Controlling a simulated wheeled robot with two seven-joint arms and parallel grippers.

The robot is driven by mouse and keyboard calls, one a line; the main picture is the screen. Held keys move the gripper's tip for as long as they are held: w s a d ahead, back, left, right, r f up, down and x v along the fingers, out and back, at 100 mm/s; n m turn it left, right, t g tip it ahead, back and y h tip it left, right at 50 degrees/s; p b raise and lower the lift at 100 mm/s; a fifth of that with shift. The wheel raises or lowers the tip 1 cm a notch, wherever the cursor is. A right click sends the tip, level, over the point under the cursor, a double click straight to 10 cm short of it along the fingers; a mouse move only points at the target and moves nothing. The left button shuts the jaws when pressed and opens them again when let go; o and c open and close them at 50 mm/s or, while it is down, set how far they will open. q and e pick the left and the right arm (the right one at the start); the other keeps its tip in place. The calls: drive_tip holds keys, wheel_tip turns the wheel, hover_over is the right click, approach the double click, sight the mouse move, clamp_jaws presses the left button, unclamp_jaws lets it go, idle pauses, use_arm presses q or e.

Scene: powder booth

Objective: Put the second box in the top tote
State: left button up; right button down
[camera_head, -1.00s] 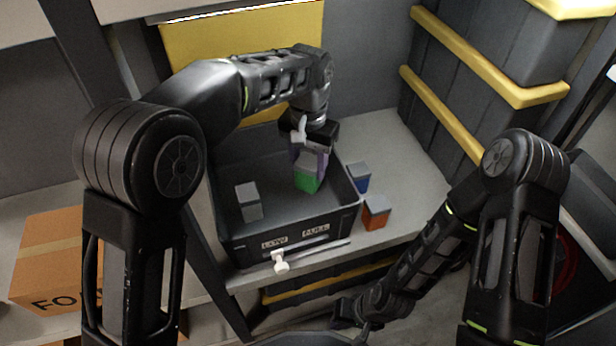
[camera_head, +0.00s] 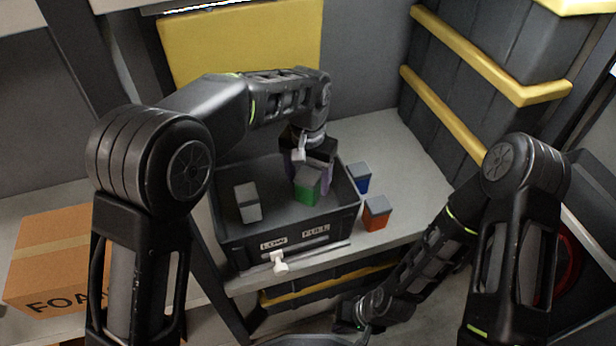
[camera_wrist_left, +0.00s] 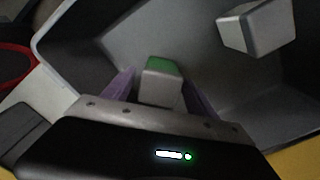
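The dark tote (camera_head: 228,231) stands on the shelf, its front marked with labels. A green box with a grey top (camera_head: 307,188) is inside its right part; it also shows in the left wrist view (camera_wrist_left: 161,84). A grey box (camera_head: 247,202) is in the tote's left part and shows in the left wrist view (camera_wrist_left: 257,27). My left gripper (camera_head: 310,172) reaches down into the tote, its purple fingers either side of the green box. The fingers look slightly apart from it, so open. My right gripper (camera_head: 350,318) is low, outside the tote; its fingers are unclear.
A blue box (camera_head: 359,178) and an orange box (camera_head: 376,213) stand on the shelf (camera_head: 415,180) just right of the tote. A cardboard box (camera_head: 50,260) is at the left. Dark bins with yellow rims (camera_head: 480,65) stand at the right. A yellow panel (camera_head: 240,45) is behind.

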use_arm(q)
drive_tip(key=shift+r, duration=0.1)
wheel_tip(320, 180, up, 12)
drive_tip(key=p, duration=0.3)
idle(0.3)
idle(0.8)
